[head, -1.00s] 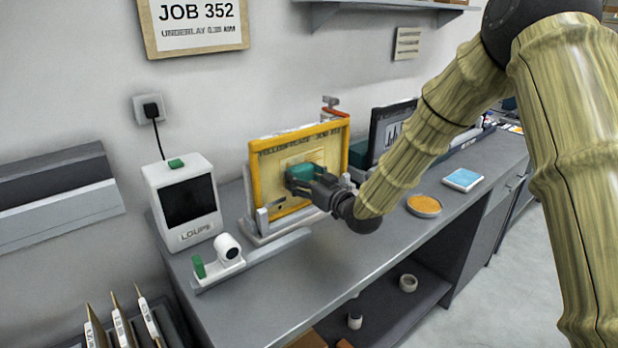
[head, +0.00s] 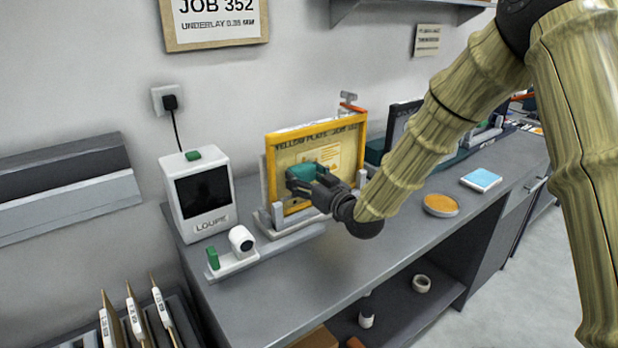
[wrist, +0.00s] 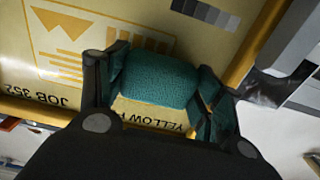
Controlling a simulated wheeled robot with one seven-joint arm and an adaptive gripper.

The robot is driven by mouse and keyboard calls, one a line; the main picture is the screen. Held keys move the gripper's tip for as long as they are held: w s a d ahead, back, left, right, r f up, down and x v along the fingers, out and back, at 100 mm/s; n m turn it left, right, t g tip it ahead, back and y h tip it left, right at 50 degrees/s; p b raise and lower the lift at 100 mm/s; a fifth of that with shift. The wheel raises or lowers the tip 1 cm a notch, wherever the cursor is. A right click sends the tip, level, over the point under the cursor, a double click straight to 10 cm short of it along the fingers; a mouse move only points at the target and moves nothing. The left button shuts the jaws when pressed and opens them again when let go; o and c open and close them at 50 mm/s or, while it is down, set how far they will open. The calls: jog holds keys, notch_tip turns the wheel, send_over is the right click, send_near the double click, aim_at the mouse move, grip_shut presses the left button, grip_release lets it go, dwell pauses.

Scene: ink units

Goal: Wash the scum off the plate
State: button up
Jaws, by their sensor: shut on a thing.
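The plate (head: 345,150) is a yellow-framed panel standing upright in a grey rack (head: 268,218) on the bench. It bears dark lettering along its top edge and faint orange marks at its middle. In the wrist view the plate's face (wrist: 70,45) shows shapes, bars and lettering. My gripper (head: 312,180) is shut on a teal pad (wrist: 158,80). The pad is in front of the left-centre part of the plate and covers some of it. I cannot tell whether it presses on the face. I see no clear scum on the visible face.
A white loupe monitor (head: 200,195) stands left of the rack, with a small white camera (head: 241,240) on a rail before it. An orange round dish (head: 441,205) and a blue pad (head: 481,179) lie to the right. The bench's front is clear.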

aim_at(338, 154)
jog(key=shift+d+r, duration=0.1)
jog(key=shift+r, duration=0.6)
jog(key=shift+w+d, duration=0.7)
jog(key=shift+d, duration=0.25)
jog(key=shift+w+d, duration=0.7)
jog(key=shift+d, duration=0.3)
jog(key=shift+w+d, duration=0.7)
jog(key=shift+d, duration=0.25)
jog(key=shift+w, duration=0.1)
jog(key=shift+w+d, duration=1.05)
jog(key=shift+d, duration=0.3)
jog(key=shift+w+d, duration=1)
jog(key=shift+d, duration=0.35)
jog(key=shift+s+a+b, duration=0.45)
jog(key=shift+s+a, duration=0.95)
jog(key=shift+a, duration=0.5)
jog(key=shift+s+a+b, duration=0.4)
jog(key=shift+s+a, duration=1.05)
jog(key=shift+a, duration=0.5)
jog(key=shift+s+a+b, duration=0.45)
jog(key=shift+s+a, duration=0.95)
jog(key=shift+a, duration=0.5)
jog(key=shift+d, duration=0.1)
